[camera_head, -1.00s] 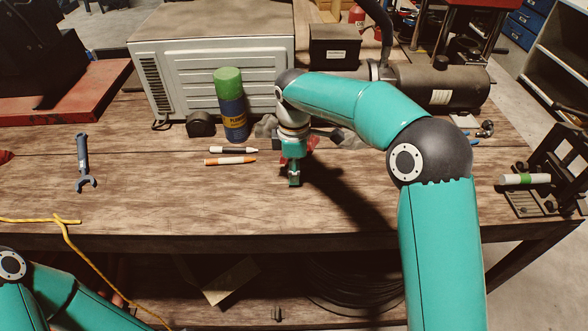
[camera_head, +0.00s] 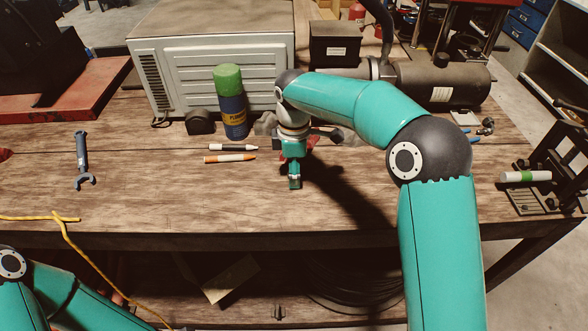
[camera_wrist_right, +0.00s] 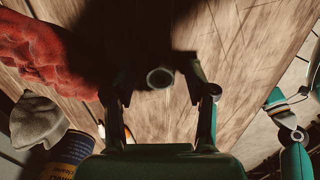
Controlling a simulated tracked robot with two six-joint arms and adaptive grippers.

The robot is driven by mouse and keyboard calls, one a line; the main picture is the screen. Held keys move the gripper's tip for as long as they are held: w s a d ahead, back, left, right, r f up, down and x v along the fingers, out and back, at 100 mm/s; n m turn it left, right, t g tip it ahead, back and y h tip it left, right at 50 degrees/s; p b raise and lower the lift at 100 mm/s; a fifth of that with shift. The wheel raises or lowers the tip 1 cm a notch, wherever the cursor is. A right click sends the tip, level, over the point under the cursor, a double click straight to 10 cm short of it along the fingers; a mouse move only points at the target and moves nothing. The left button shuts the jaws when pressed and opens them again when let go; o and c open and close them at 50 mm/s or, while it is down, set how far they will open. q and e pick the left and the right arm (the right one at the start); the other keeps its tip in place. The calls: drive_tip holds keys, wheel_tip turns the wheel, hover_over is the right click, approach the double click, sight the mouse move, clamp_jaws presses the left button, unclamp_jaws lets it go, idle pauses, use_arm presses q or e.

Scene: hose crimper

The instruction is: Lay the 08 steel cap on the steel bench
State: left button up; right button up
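The steel cap, a small dark ring-ended piece (camera_wrist_right: 160,77), shows in the right wrist view against the wooden bench top, which is in deep shadow there. My right gripper (camera_wrist_right: 159,82) has its two fingers apart, one on each side of the cap, with a visible gap to each. In the head view my right gripper (camera_head: 294,184) points down close to the bench top (camera_head: 200,195), near its middle. The cap cannot be made out there. Any marking on it is too small to read. My left gripper is outside the head view; only part of that arm shows at lower left.
Two markers (camera_head: 230,158), a green-capped can (camera_head: 231,105) and a red and grey glove or rag (camera_wrist_right: 40,60) lie or stand near my right gripper. A wrench (camera_head: 82,160) and yellow cord (camera_head: 62,225) are at left.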

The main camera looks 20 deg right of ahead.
wheel_tip(320, 180, up, 12)
idle(0.6)
